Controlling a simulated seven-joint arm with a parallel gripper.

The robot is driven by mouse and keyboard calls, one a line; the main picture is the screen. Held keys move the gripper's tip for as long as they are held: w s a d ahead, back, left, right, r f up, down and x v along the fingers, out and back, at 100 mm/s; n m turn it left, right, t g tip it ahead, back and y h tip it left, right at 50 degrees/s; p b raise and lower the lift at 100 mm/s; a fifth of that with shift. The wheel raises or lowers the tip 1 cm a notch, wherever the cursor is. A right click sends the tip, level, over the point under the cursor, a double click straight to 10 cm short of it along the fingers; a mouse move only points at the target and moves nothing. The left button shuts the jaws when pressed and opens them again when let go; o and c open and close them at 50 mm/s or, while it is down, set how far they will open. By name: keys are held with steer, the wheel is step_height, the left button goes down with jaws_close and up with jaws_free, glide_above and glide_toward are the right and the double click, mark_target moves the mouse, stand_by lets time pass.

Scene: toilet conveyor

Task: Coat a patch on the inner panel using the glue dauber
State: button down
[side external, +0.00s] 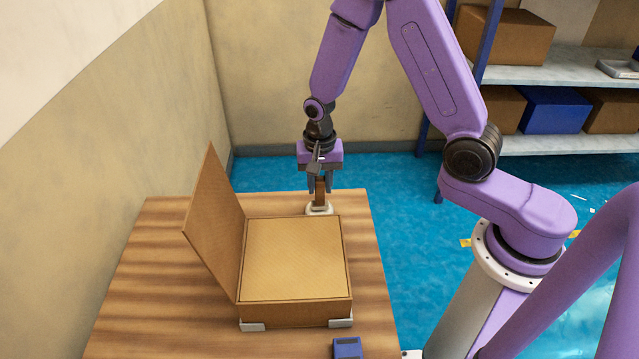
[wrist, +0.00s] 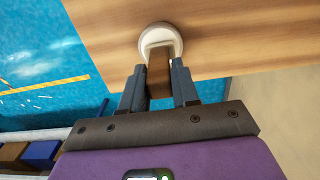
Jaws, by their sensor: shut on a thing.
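The glue dauber has a brown handle (side external: 320,191) and sits upright in or on a round pale base (side external: 318,209) at the table's far edge. My gripper (side external: 320,186) points down and is shut on the brown handle. In the wrist view, the handle (wrist: 158,75) is between both fingers, with the pale round base (wrist: 160,38) beyond it. I cannot tell whether the base is a holder or part of the dauber. The inner panel (side external: 295,258) is a flat tan surface inside a box, whose lid (side external: 214,220) stands open on the left. No glue patch shows on it.
The box stands on a wooden table (side external: 155,270) with pale corner brackets (side external: 252,326) at its front. A small blue object (side external: 347,347) lies at the table's front edge. Shelves with boxes (side external: 555,108) stand at the back right. A wall is on the left.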

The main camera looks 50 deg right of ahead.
steer(key=shift+r, duration=3.15)
